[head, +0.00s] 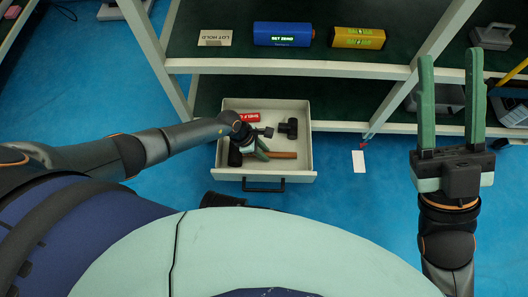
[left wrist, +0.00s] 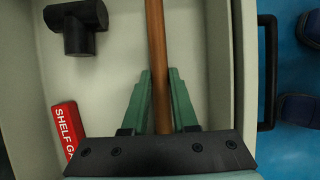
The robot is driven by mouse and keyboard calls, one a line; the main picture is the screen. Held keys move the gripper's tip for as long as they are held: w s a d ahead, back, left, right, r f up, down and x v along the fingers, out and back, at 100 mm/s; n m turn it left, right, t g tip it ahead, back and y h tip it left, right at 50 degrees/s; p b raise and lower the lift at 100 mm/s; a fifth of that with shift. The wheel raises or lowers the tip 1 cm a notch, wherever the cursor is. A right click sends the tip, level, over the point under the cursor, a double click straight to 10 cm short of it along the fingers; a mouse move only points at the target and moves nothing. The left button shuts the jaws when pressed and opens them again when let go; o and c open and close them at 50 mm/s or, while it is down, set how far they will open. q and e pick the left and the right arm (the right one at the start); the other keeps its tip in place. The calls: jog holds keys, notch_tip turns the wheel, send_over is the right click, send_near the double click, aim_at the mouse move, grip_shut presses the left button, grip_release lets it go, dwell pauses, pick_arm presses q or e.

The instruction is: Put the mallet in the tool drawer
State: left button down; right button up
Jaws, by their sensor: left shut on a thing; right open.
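The mallet's brown handle (head: 284,155) lies inside the open tool drawer (head: 305,170), pointing right in the head view. A black block (head: 235,156) at its left end looks like the mallet's head, partly covered by my arm. My left gripper (head: 262,150) is down in the drawer, shut on the handle. In the left wrist view the handle (left wrist: 156,60) runs between the green fingers; the head is hidden there. I cannot tell whether the mallet rests on the drawer floor. My right gripper (head: 450,75) is open, empty and raised at the right.
The drawer also holds a black T-shaped piece (head: 288,128) and a red labelled block (head: 249,117). The drawer's black handle (head: 263,185) faces me. The shelf above carries a blue box (head: 283,34) and a yellow box (head: 358,38). A white card (head: 358,161) lies on the blue floor.

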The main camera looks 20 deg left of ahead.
pick_arm(q)
jog(key=shift+w, duration=0.1)
jog(key=c, duration=1.2)
grip_release()
jog(key=shift+f, duration=0.1)
jog(key=o, duration=0.5)
